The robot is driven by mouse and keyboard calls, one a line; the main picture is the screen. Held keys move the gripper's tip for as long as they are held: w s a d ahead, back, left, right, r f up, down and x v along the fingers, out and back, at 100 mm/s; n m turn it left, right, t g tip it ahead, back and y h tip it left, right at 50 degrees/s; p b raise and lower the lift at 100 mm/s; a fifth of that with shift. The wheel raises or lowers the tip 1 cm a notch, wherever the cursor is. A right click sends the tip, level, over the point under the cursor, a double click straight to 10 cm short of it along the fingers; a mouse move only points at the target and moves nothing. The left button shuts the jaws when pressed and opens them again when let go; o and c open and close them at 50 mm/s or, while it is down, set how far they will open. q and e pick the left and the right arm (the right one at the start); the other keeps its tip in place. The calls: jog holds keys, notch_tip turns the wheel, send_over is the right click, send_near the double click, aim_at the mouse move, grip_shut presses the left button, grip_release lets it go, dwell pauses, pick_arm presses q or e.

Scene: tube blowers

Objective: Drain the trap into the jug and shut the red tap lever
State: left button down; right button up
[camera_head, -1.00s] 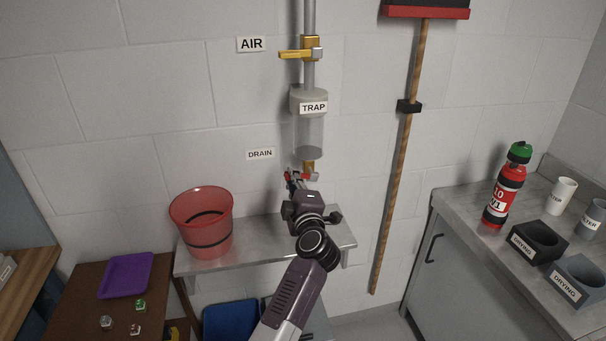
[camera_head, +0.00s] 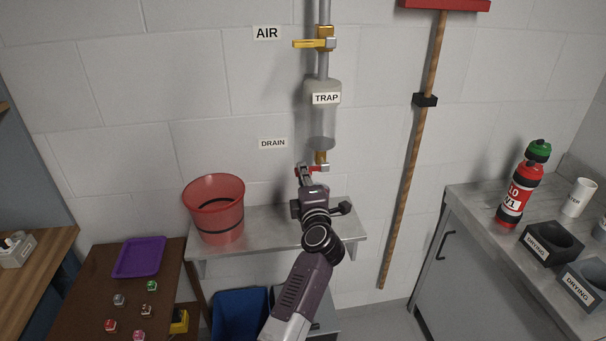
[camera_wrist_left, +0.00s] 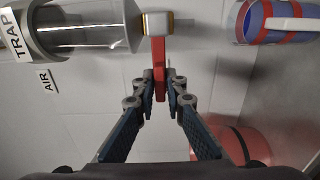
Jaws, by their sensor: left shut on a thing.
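The clear trap (camera_head: 323,120) hangs on the wall pipe with a darker grey layer at its bottom. Below it is the brass drain tap (camera_head: 321,157). Its red tap lever (camera_head: 317,169) points sideways to the left. My left gripper (camera_head: 303,168) is shut on the lever; the wrist view shows the red lever (camera_wrist_left: 159,62) between the fingertips. A round blue-and-red vessel with a white strip (camera_wrist_left: 283,22) shows in the wrist view, on the tap's outlet side; I cannot tell if it is the jug. My arm may hide it in the head view. My right gripper is out of view.
A red bucket (camera_head: 214,215) stands on the metal shelf (camera_head: 262,236). The yellow air lever (camera_head: 310,44) is above the trap. A broom (camera_head: 412,150) hangs to the right. A red bottle (camera_head: 520,190) and drying holders (camera_head: 551,243) stand on the right counter.

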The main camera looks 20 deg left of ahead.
pick_arm(q)
jog(key=c, duration=2)
grip_release()
jog(key=shift+f, duration=0.15)
jog(key=shift+c, duration=0.2)
notch_tip(320, 180, up, 10)
jog(key=shift+r, duration=0.1)
